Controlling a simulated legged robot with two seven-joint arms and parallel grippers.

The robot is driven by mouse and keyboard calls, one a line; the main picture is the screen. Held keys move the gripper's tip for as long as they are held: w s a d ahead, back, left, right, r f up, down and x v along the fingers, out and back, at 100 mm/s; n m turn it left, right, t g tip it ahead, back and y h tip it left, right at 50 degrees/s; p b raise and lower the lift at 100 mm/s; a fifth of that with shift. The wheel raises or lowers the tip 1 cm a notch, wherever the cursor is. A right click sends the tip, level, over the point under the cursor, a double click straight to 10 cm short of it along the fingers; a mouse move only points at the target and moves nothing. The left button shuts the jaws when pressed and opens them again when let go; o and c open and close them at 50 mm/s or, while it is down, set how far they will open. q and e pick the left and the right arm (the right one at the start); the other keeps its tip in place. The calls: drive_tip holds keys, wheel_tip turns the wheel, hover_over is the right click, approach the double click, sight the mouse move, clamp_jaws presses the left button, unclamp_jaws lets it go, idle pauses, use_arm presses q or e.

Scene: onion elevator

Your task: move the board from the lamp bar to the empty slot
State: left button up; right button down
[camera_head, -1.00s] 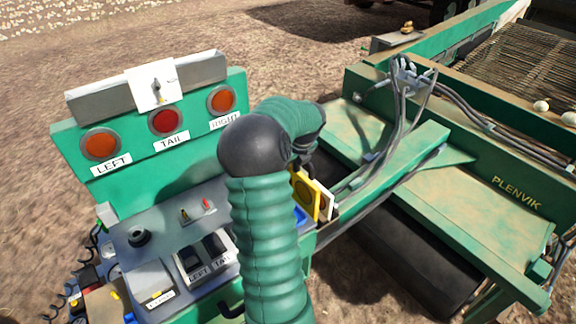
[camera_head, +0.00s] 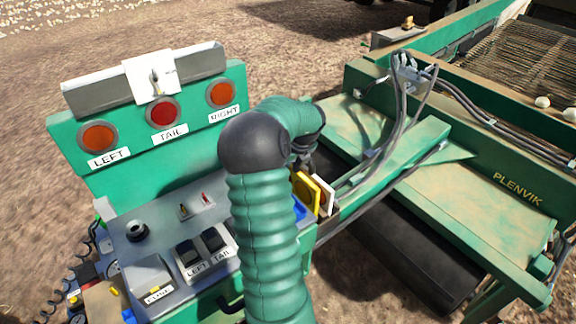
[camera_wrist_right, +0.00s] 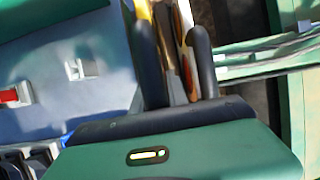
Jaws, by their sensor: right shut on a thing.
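The lamp bar (camera_head: 92,93) is a grey strip above three round lamps on a green panel. A white board (camera_head: 140,80) with a dark clip-like mark hangs on it. My right gripper (camera_head: 304,168) reaches over the right end of the console and points down at upright boards. A yellow board (camera_head: 304,192) and a white board (camera_head: 327,197) stand side by side there. In the right wrist view my fingers (camera_wrist_right: 177,60) are shut on a thin board between them; which one I cannot tell. My wrist hides part of the row, and I cannot make out an empty slot.
The console (camera_head: 165,232) has switches labelled LEFT and TAIL, a knob and small levers. A green machine (camera_head: 500,180) marked PLENVIK stands to the right, with cables (camera_head: 400,120) along its beam. A dark roller (camera_head: 415,255) lies below. Bare soil is behind.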

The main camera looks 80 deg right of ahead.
drive_tip(key=shift+f+b, duration=0.6)
drive_tip(key=shift+f, duration=0.45)
idle(0.6)
drive_tip(key=shift+p, duration=0.4)
drive_tip(key=shift+f+b, duration=0.75)
drive_tip(key=shift+f, duration=0.45)
drive_tip(key=c, duration=1.2)
unclamp_jaws()
drive_tip(key=shift+f, duration=0.1)
drive_tip(key=shift+c, duration=0.3)
